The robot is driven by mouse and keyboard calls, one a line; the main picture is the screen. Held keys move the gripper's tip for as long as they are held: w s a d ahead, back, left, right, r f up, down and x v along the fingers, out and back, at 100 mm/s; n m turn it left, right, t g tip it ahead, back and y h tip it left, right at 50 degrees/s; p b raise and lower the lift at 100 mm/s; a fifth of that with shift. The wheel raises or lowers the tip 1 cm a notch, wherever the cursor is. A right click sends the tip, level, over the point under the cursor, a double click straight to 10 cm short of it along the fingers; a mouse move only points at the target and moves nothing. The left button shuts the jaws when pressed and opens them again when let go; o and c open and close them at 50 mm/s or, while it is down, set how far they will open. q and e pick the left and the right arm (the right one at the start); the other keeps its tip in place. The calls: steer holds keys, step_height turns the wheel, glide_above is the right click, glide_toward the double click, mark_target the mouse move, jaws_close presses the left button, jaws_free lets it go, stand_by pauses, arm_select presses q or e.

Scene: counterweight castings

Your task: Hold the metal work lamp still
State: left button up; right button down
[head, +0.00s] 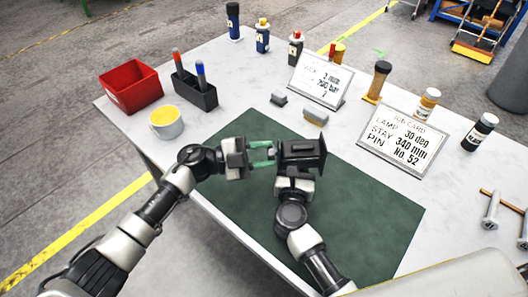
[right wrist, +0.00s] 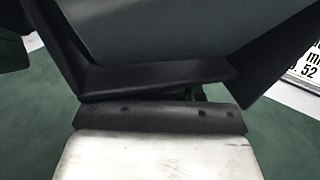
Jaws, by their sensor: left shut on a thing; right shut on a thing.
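A dark, boxy, flared piece (head: 304,150), which looks like the metal work lamp's head, is above the green mat (head: 350,205). My left gripper (head: 264,154), with green fingers, comes from the left and is shut at the lamp's left side; the gripped part is mostly hidden. My right gripper (head: 296,172) comes from below and is shut against the lamp, its fingers largely hidden. In the right wrist view the dark grey lamp surface (right wrist: 180,35) fills the upper middle, close to the camera. The rest of the lamp is hidden.
A red bin (head: 131,86), a yellow-lined cup (head: 166,122) and a black pen holder (head: 194,91) stand at the left. Two sign cards, the nearer a job card (head: 402,141), and several bottles line the far side. The mat's right part is clear.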

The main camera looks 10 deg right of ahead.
arm_select(q)
steer(key=shift+f+m, duration=0.1)
steer(key=shift+m, duration=1.6)
steer(key=o, duration=0.9)
steer(key=shift+o, duration=0.2)
steer(key=w+a+f, duration=0.1)
steer(key=a, duration=1.1)
steer(key=shift+w, duration=0.3)
arm_select(e)
steer(key=c, duration=0.7)
jaws_free()
